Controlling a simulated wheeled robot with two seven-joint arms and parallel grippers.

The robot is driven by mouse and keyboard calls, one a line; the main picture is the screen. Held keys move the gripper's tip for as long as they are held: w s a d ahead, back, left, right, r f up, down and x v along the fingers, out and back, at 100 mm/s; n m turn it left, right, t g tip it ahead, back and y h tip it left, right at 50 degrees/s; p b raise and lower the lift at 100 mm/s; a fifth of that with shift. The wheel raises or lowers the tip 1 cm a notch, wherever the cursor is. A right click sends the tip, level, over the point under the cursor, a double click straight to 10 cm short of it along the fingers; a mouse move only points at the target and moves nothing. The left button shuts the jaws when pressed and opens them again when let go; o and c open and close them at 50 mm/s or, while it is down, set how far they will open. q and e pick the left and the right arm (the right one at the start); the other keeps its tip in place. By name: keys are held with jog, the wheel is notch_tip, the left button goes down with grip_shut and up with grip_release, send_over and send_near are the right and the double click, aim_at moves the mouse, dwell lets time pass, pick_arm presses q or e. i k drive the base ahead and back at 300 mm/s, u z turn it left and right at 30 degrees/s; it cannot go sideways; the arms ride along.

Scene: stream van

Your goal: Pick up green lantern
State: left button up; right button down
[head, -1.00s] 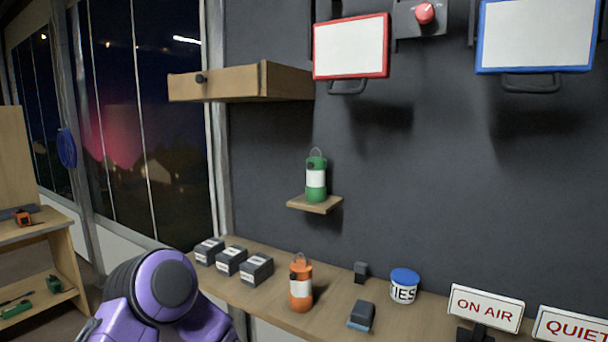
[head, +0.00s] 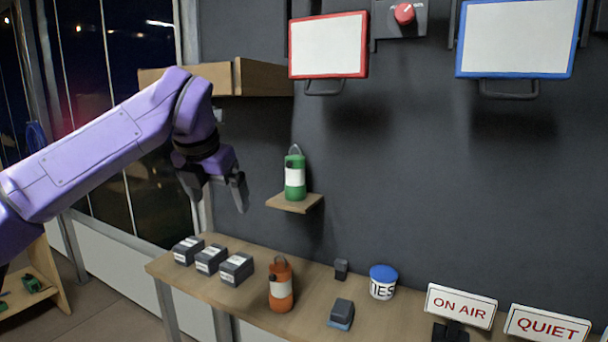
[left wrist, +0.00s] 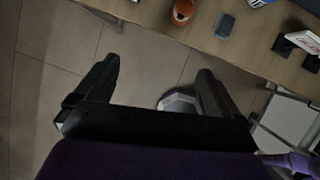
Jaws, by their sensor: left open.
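The green lantern (head: 295,177), with a white band and a top loop, stands upright on a small wooden wall shelf (head: 294,203) in the head view. My left gripper (head: 218,203) is open and empty, pointing down, to the left of the lantern and apart from it. My right gripper is not clearly seen in either view.
Below is a wooden counter (head: 215,285) with several dark boxes (head: 210,259), an orange lantern (head: 281,286), a blue-lidded tub (head: 383,282) and an ON AIR sign (head: 461,306). A wooden wall box (head: 262,77) hangs behind my left arm. Framed boards hang above right.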

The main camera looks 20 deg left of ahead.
aim_at(295, 187)
jog(key=i, duration=0.85)
jog(key=u, duration=0.05)
